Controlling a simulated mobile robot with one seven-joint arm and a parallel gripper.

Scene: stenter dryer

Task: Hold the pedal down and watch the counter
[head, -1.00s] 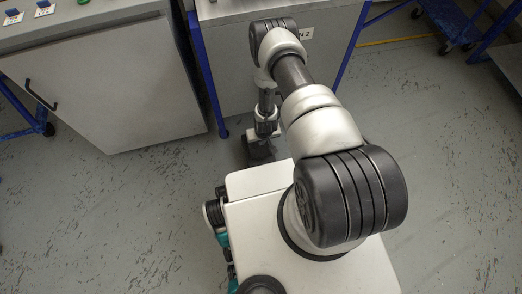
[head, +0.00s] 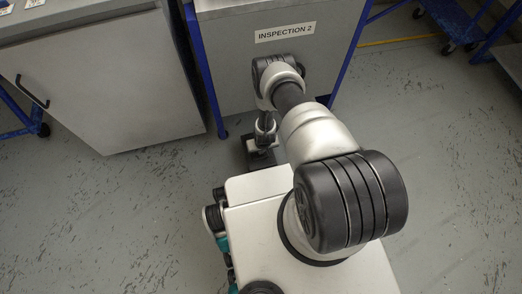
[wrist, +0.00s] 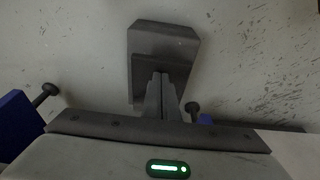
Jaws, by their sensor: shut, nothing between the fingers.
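The pedal is a dark grey block on the floor, seen in the wrist view (wrist: 165,37) with a raised plate on its lower part. In the head view the pedal (head: 263,160) lies in front of the inspection bench, partly hidden by my arm. My gripper (wrist: 160,77) is shut and empty, its fingertips over the pedal's plate in the wrist view. I cannot tell whether the tips touch the plate or how far the plate is pressed. No counter can be made out in either view.
The bench labelled INSPECTION 2 (head: 287,33) stands behind the pedal on blue legs. A grey cabinet (head: 110,85) with a black handle is at the left. A blue wheeled frame (head: 450,20) is at the back right. The floor between is clear.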

